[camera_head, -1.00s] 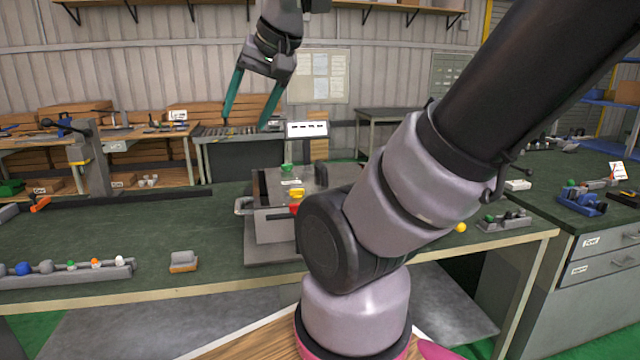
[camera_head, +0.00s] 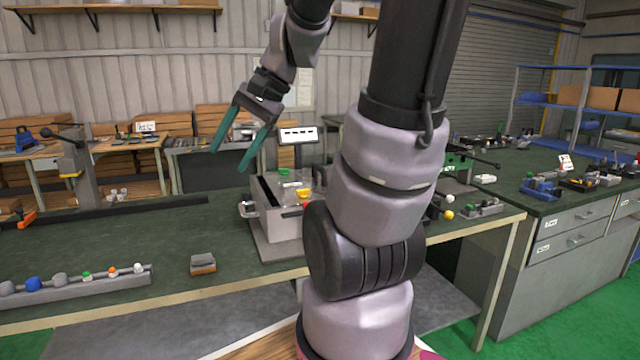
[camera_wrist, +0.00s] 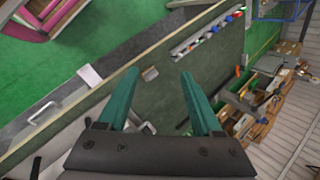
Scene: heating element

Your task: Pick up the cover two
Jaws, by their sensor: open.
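No part is clearly marked as cover two, so I cannot tell which it is. A grey metal box device (camera_head: 275,222) stands on the green workbench (camera_head: 130,232), with green, yellow and red parts at its top. A small grey and orange block (camera_head: 203,264) lies on the bench to its left; a small block also shows between my fingers in the wrist view (camera_wrist: 150,73), well beyond them. My gripper (camera_head: 229,159) has two teal fingers spread apart and empty, high above the bench. The wrist view shows the same open fingers (camera_wrist: 160,73). My arm hides the device's right side.
A rack (camera_head: 80,288) with several coloured knobs lies along the front left of the bench. A small display (camera_head: 298,135) stands behind the device. A dark rail (camera_head: 100,212) crosses the bench's back. Small parts (camera_head: 480,208) lie at the right. The bench's middle left is clear.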

